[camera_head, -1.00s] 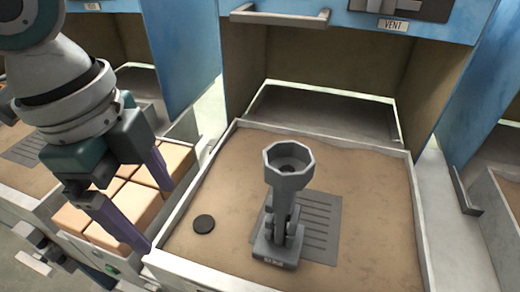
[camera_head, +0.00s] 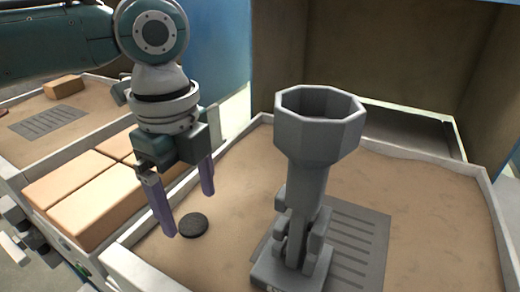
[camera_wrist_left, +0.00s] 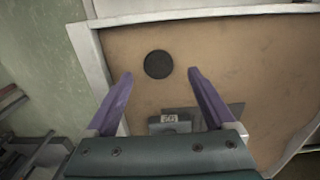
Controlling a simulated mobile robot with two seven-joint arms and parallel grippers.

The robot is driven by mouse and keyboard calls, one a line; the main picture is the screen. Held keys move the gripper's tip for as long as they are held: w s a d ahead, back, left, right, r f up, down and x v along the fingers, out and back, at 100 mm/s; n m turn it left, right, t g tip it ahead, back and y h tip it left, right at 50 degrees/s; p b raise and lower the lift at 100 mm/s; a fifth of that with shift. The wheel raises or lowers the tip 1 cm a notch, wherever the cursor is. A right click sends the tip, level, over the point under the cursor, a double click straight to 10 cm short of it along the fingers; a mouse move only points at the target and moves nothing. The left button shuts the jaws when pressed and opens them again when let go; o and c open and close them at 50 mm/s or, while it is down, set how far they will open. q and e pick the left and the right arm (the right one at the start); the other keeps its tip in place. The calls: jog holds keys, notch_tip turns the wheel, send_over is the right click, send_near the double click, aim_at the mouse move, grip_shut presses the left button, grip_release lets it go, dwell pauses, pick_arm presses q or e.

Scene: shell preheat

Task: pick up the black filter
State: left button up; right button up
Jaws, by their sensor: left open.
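The black filter (camera_head: 193,225) is a small dark disc lying flat on the sandy floor of the tray, near its left wall. It also shows in the left wrist view (camera_wrist_left: 158,64), just beyond the fingertips and between their lines, nearer the left finger. My left gripper (camera_head: 190,213) is open and empty, its purple fingers pointing down above and around the filter's place in the head view. In the left wrist view the gripper (camera_wrist_left: 160,75) shows both fingers apart with nothing between them. My right gripper is not in view.
A grey funnel-topped stand (camera_head: 308,170) rises to the right of the filter, on a slotted grey plate (camera_head: 355,240). The tray's pale left wall (camera_head: 150,225) runs close by. Tan blocks (camera_head: 95,200) sit in a bin at left. Sand at the tray's right is clear.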

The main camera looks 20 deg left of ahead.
aim_at(192, 224)
pick_arm(q)
notch_tip(192, 224, down, 4)
jog(key=shift+s+r+b, duration=0.1)
jog(key=shift+r+b, duration=0.1)
jog(key=shift+b, duration=0.25)
jog(key=shift+a, duration=0.1)
grip_shut()
